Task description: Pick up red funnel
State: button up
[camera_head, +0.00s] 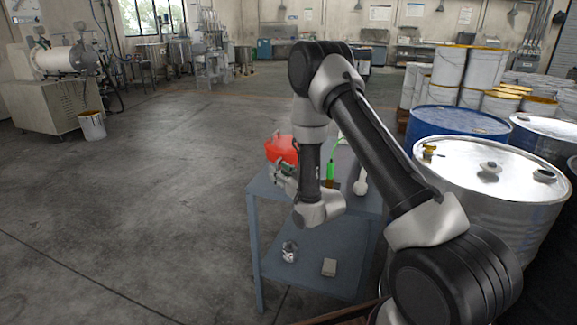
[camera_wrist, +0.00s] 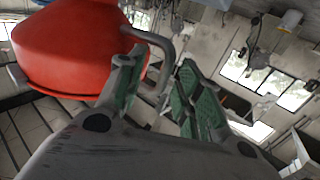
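The red funnel (camera_head: 281,149) is on the far left part of the blue-grey cart top (camera_head: 262,187), partly hidden by my arm. In the wrist view the red funnel (camera_wrist: 75,45) fills the upper left, and its bent grey handle (camera_wrist: 160,45) reaches toward my fingers. My gripper (camera_wrist: 160,90) is open, with its green-padded fingers apart and the handle's end at or between them. I cannot tell whether they touch it. In the head view my gripper (camera_head: 284,176) is small, close to the near side of the funnel.
A green bottle-like item (camera_head: 330,171) and a pale rounded item (camera_head: 360,185) stand right of my wrist on the cart. The lower shelf (camera_head: 308,262) holds a small jar and a box. A white-topped drum (camera_head: 490,190) stands close right.

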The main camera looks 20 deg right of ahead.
grip_shut()
jog(key=shift+r, duration=0.1)
